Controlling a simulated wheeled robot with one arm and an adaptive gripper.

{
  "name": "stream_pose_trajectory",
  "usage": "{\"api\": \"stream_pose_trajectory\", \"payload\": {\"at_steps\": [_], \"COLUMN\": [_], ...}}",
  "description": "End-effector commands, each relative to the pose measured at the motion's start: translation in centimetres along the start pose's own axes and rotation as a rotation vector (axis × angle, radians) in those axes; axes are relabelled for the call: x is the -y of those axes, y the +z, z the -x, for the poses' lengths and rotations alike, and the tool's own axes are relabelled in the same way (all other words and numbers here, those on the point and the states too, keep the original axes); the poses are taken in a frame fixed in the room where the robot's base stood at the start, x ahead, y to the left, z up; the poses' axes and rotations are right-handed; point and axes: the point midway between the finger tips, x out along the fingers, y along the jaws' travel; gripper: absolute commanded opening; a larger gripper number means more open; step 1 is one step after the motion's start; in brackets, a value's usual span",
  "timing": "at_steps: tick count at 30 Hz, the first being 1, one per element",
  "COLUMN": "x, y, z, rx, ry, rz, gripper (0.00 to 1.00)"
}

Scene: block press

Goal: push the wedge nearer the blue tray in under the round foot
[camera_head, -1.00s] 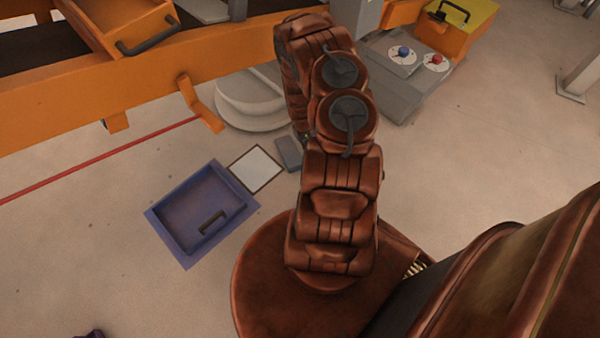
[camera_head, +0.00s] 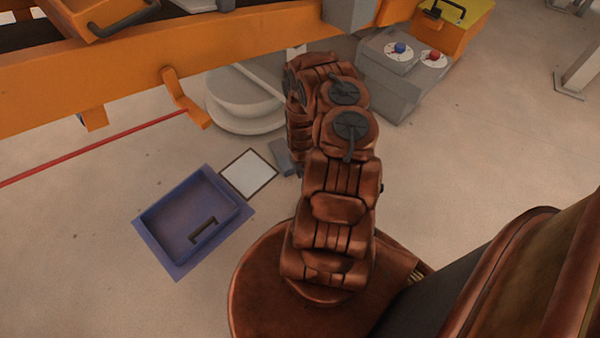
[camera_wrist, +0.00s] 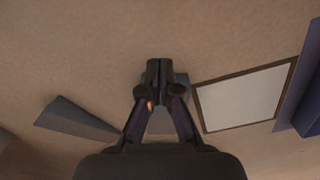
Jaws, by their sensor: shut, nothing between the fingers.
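The wedge nearer the blue tray (camera_head: 185,215) is a grey block (camera_head: 283,156) beside the white square plate, partly hidden by my arm in the head view. In the wrist view it shows partly behind my gripper (camera_wrist: 160,68), whose fingers are shut and empty. Whether they touch it I cannot tell. A second dark grey wedge (camera_wrist: 75,121) lies to the left there; my arm hides it in the head view. The round foot (camera_head: 240,117) is a wide pale stepped disc under the orange beam.
The white plate (camera_head: 248,174) lies flat between tray and wedge. An orange beam (camera_head: 90,85) with a hanging bracket (camera_head: 182,98) passes above. A grey box with blue and red knobs (camera_head: 397,85) stands right of my arm. A red line crosses the floor at left.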

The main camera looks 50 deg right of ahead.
Motion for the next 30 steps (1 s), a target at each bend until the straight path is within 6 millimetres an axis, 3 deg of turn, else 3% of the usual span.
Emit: {"api": "stream_pose_trajectory", "payload": {"at_steps": [1,14,19,30], "x": [0.0,0.0,0.0,0.0], "y": [0.0,0.0,-2.5,-4.0], "z": [-1.1,-5.8,-5.6,-5.3], "rx": [0.0,0.0,-0.007,-0.001], "ry": [0.0,0.0,0.002,0.001], "rz": [0.0,0.0,0.003,0.0], "gripper": [0.0,0.0,0.0,0.0]}}
